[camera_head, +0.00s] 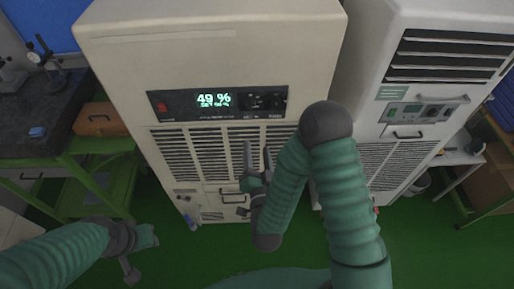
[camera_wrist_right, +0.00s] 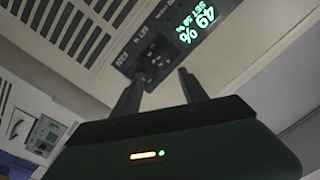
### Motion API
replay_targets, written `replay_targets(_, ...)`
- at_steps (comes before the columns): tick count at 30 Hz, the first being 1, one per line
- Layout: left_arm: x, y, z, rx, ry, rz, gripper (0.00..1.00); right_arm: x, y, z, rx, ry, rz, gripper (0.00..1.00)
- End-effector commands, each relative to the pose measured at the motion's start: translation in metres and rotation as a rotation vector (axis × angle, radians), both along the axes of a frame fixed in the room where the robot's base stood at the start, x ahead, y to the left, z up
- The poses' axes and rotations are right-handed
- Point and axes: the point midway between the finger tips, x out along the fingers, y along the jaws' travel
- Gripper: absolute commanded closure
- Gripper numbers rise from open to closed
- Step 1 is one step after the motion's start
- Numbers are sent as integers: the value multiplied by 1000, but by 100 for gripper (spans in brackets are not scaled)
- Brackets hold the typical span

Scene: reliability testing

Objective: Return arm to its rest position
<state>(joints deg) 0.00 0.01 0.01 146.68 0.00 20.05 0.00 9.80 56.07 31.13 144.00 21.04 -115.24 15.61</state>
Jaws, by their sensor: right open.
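My right arm (camera_head: 345,190) is green with dark joints and is bent in front of a beige cabinet (camera_head: 210,80). My right gripper (camera_head: 257,153) is open and empty, its two dark fingers pointing up in front of the cabinet's vents, below the control panel. In the right wrist view the gripper (camera_wrist_right: 160,85) also shows apart and empty, with the panel beyond its fingers. Whether the fingers touch the cabinet is hard to tell. My left gripper (camera_head: 137,258) is at the lower left over the floor, and its fingers are unclear.
The cabinet's panel (camera_head: 217,103) reads 49 %, with a red switch and knobs. A second cabinet (camera_head: 425,90) stands close on the right. A dark-topped green bench (camera_head: 45,130) stands at left, holding equipment. Green floor (camera_head: 440,250) is open at lower right.

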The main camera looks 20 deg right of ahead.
Motion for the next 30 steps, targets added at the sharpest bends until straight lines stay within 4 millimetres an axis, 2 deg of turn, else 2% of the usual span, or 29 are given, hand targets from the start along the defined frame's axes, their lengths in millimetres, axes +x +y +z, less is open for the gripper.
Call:
replay_targets(8, 0, 0, -1, 0, 0, 0, 64, 1, 0, -1, 0, 1, 1, 49)
replay_targets(11, 0, 0, -9, 0, 0, 0, 64, 5, 3, -11, -7, 27, 21, 49)
replay_targets(14, 0, 0, -31, 0, 0, 0, 64, 16, 11, -43, -38, 128, 97, 49)
replay_targets(17, 0, 0, -62, 0, 0, 0, 64, 24, 20, -90, -100, 303, 208, 49)
replay_targets(19, 0, 0, -82, 0, 0, 0, 64, 20, 23, -121, -152, 446, 285, 49)
replay_targets(23, 0, 0, -117, 0, 0, 0, 64, -6, 15, -172, -247, 721, 397, 49)
replay_targets(26, 0, 0, -143, 0, 0, 0, 64, -42, 0, -201, -308, 935, 465, 49)
replay_targets(27, 0, 0, -153, 0, 0, 0, 64, -59, -7, -209, -325, 1019, 488, 49)
replay_targets(30, 0, 0, -171, 0, 0, 0, 64, -102, -24, -220, -351, 1197, 533, 49)
